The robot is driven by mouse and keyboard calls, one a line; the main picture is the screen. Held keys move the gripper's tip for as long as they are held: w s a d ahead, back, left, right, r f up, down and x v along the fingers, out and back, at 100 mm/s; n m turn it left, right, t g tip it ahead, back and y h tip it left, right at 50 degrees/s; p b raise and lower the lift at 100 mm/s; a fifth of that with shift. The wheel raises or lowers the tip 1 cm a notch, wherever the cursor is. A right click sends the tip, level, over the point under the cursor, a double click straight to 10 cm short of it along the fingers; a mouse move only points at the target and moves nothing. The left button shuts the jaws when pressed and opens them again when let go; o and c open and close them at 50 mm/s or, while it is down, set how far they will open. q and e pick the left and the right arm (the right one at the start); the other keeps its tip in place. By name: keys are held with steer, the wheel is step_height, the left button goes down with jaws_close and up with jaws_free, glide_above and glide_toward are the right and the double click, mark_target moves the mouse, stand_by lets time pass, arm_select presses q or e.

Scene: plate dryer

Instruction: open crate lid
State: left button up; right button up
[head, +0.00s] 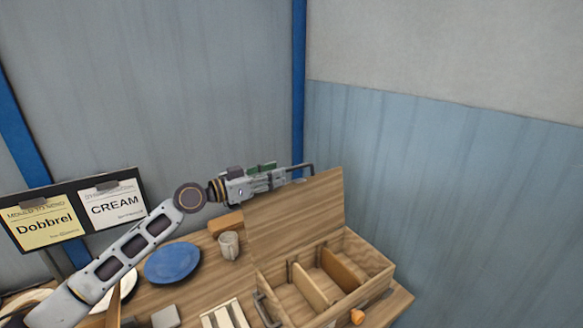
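The wooden crate (375,257) stands on the right part of the table. Its lid (296,222) is raised and stands steeply up at the crate's back left side, so the inside with its upright wooden dividers (308,285) is in plain sight. My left gripper (306,172) is at the top edge of the lid, pointing right. Its fingertips overlap that edge in the picture. I cannot tell whether they touch the lid or how far apart they are. My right gripper is not in view.
A blue plate (172,263) lies under my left forearm. A cup (229,245) and a small wooden block (226,223) stand left of the lid. A slatted wooden rack (224,315) is at the front. Signs (112,205) and walls close off the back.

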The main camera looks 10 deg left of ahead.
mark_target(292, 170)
arm_select(q)
steer(key=p+x, duration=0.1)
steer(key=x, duration=0.3)
steer(key=shift+r+p, duration=0.15)
steer(key=shift+p, duration=0.15)
steer(key=shift+p+x, duration=0.35)
steer(key=shift+x, duration=0.85)
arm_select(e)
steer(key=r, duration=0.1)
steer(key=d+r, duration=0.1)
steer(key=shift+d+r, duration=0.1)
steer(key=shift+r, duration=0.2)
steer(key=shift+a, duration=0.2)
arm_select(q)
steer(key=shift+c, duration=0.9)
jaws_close()
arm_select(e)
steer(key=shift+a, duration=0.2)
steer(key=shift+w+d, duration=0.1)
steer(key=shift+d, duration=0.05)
